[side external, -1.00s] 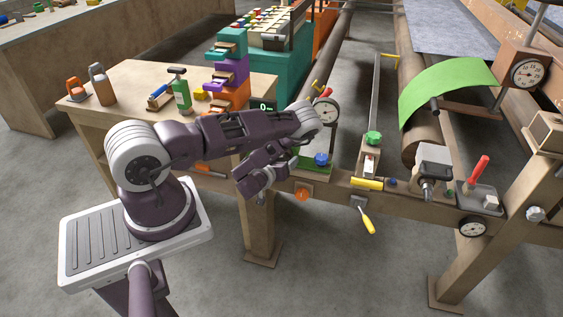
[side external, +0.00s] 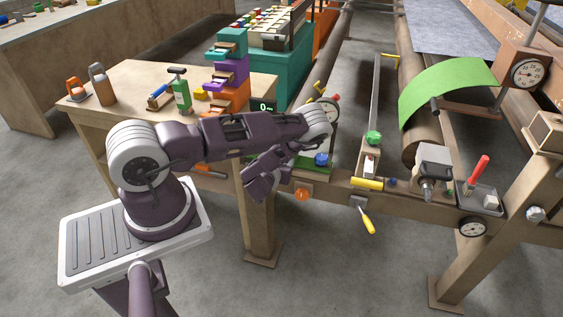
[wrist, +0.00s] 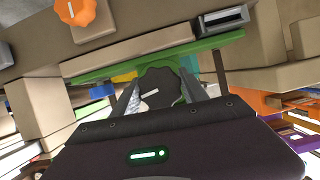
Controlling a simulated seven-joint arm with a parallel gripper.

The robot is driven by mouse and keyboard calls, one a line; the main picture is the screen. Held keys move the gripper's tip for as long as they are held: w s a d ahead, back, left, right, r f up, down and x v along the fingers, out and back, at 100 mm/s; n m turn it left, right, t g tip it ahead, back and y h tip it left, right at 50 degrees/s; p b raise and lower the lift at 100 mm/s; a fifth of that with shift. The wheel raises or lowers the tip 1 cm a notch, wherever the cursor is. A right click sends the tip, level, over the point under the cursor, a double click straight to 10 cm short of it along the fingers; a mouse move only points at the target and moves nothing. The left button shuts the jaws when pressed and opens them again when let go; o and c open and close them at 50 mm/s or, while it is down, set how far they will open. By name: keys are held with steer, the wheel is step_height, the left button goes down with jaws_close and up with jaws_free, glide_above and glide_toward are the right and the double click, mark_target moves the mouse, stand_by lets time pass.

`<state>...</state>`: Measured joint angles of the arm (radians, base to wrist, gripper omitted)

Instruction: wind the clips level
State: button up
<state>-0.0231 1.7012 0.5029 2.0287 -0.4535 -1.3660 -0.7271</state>
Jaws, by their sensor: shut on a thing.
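My gripper (wrist: 161,94) is shut on a dark round knob (wrist: 158,78) with a white mark, one finger on each side of it. In the side view my gripper (side external: 266,186) is at the front beam, left of the orange knob; the dark knob is hidden there. A yellow piece (side external: 319,87) stands by a round dial (side external: 326,110), and another yellow piece (side external: 390,58) tops a long grey rail (side external: 374,95). I cannot tell whether these are the clips.
An orange knob (side external: 302,195) sits on the beam close to my gripper; it also shows in the wrist view (wrist: 75,12). A blue knob (side external: 321,159) is just above it. A green felt sheet (side external: 440,88) hangs over the roller. A small display (side external: 264,106) stands behind my arm.

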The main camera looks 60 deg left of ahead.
steer(key=m+g+y, duration=0.1)
steer(key=m+y, duration=0.1)
steer(key=m, duration=0.1)
steer(key=shift+m+g, duration=0.3)
steer(key=shift+m, duration=0.1)
steer(key=m+y, duration=0.2)
steer(key=m, duration=0.1)
steer(key=shift+g, duration=0.4)
steer(key=shift+m, duration=0.3)
steer(key=o, duration=1.4)
steer(key=shift+c, duration=0.2)
steer(key=v, duration=0.7)
